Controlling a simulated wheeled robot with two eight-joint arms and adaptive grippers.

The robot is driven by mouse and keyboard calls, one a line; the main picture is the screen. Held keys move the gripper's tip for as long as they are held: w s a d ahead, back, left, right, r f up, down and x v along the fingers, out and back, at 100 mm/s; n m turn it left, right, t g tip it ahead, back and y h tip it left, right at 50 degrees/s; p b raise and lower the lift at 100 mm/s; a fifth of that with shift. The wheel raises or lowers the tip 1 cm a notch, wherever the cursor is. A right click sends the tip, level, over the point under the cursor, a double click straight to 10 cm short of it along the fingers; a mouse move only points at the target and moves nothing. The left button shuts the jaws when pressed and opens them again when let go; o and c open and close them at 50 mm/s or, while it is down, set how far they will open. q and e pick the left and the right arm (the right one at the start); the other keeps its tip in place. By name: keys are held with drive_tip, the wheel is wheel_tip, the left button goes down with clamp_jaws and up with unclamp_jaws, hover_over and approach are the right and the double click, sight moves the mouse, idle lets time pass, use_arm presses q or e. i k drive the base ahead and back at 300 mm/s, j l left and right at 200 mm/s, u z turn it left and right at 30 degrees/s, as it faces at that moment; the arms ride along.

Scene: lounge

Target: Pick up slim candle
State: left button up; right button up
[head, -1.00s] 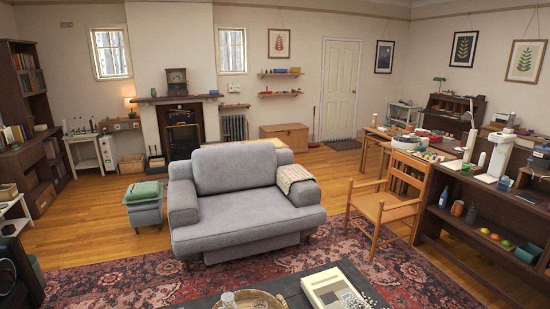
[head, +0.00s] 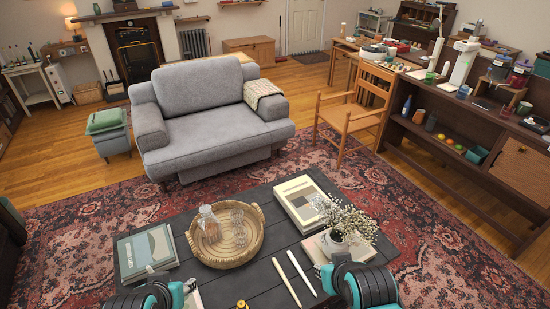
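Two slim candles lie side by side on the dark coffee table (head: 262,200), near its front edge. The left one, a cream slim candle (head: 287,282), and the right one, a whiter slim candle (head: 302,273), both slant and are apart from each other. Black and teal parts of my left and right arms show at the bottom edge, one on each side of the candles. My fingertips do not show, so neither gripper's opening is visible. Nothing visible touches the candles.
A wicker tray (head: 258,246) holds a glass carafe (head: 208,223) and glasses. A book (head: 146,252) lies left. A vase of small white flowers (head: 337,240) stands on a book at the right, near my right arm. Another book (head: 300,203) lies behind it.

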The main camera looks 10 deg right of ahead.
sight(290, 253)
drive_tip(key=l+u, duration=0.2)
drive_tip(key=u, duration=0.45)
drive_tip(key=l+u, duration=0.25)
drive_tip(key=l, duration=0.35)
drive_tip(key=k+l+u, duration=0.1)
drive_tip(key=l+u, duration=0.15)
drive_tip(key=l, duration=0.35)
drive_tip(key=k+l+u, duration=0.1)
drive_tip(key=l+u, duration=0.15)
drive_tip(key=l, duration=0.35)
drive_tip(key=k+l, duration=0.1)
drive_tip(key=l, duration=0.55)
drive_tip(key=k+l, duration=0.15)
drive_tip(key=l, duration=0.15)
